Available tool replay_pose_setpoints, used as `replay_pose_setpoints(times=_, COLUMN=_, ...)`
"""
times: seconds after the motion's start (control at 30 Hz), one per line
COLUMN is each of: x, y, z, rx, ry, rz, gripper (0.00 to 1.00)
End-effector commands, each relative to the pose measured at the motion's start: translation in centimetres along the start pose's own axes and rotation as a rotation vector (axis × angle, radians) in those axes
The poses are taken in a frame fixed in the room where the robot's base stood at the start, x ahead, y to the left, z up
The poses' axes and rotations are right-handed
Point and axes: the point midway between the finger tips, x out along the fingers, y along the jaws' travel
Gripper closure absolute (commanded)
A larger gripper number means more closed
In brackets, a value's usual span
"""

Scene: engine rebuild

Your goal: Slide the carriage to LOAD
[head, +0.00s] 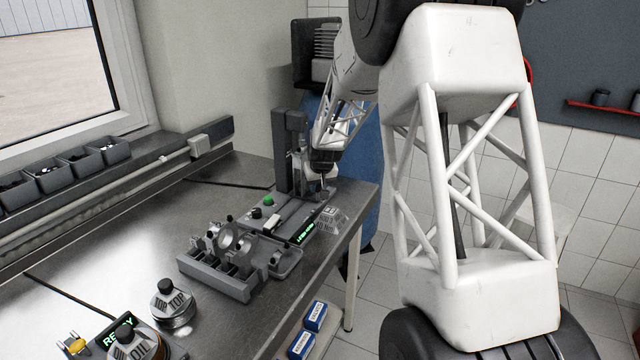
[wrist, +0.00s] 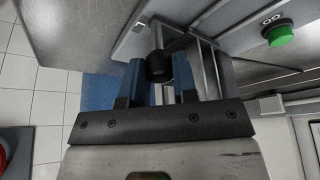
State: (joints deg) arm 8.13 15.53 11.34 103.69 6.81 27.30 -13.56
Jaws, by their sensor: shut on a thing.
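My gripper (wrist: 159,85) is shut on a round black knob (wrist: 158,66), with one blue finger on each side of it. The knob appears to be the carriage's handle; it stands by a pale metal rail (wrist: 201,66). In the head view my gripper (head: 325,183) is at the far end of the press station (head: 289,150), right of its upright column. The carriage itself is mostly hidden behind my gripper and arm. The LOAD mark cannot be read in either view.
A green button (head: 268,199) is on the station, and it also shows in the wrist view (wrist: 280,36). A small green-text display (head: 306,232) faces front. A grey fixture with rings (head: 215,275) stands nearer, with TOP (head: 173,304) and OIL (head: 135,345) containers at the front left.

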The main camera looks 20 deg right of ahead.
Motion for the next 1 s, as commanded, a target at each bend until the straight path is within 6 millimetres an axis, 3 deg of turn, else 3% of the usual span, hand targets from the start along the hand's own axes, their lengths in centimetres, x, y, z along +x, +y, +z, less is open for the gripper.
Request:
replay_pose_setpoints(times=0.63, x=-2.9, y=-7.6, z=7.0, rx=-0.002, ry=0.001, rz=-0.001, gripper=1.00)
replay_pose_setpoints(times=1.0, x=-3.7, y=-9.7, z=8.9, rx=-0.001, ry=0.000, rz=0.000, gripper=1.00)
